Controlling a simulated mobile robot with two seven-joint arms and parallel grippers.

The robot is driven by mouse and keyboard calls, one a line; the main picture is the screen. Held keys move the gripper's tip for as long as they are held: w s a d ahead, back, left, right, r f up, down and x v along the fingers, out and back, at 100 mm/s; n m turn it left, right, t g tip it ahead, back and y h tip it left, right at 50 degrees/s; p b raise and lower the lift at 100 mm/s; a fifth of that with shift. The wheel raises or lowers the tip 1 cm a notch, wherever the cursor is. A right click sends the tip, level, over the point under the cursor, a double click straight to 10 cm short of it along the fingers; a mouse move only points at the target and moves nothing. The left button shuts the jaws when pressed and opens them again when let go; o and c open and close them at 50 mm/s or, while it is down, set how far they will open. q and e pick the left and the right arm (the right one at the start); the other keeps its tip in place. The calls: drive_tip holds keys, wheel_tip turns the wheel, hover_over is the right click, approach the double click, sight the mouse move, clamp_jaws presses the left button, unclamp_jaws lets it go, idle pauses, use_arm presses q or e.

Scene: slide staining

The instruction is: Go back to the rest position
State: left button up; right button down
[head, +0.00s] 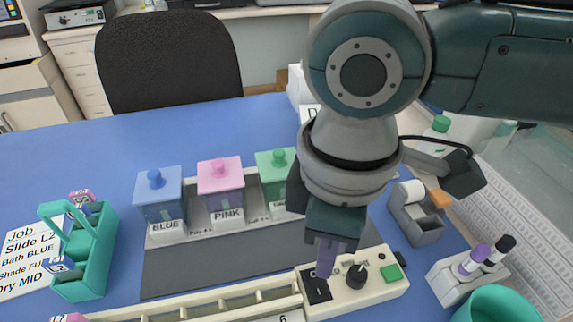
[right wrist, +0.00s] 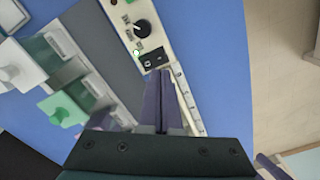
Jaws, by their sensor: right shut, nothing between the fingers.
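My right gripper (head: 326,268) hangs down in the middle of the head view, fingers pointing at the table. Its purple fingers are shut together with nothing between them, as the right wrist view also shows (right wrist: 162,98). The fingertips appear just over the cream control box (head: 385,294), near its black rocker switch (head: 316,289). I cannot tell whether they touch it. In the right wrist view the switch (right wrist: 154,57) lies just past the fingertips. My left gripper is not in view.
Blue (head: 160,197), pink (head: 221,184) and green (head: 272,172) lidded jars stand behind a grey mat (head: 215,258). A teal slide carrier (head: 93,262) is at left. A tape dispenser (head: 415,212), marker stand (head: 448,284) and teal cup (head: 497,304) are at right. The back left table is clear.

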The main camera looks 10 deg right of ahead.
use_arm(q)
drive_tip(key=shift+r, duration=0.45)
use_arm(e)
drive_tip(key=shift+r, duration=0.35)
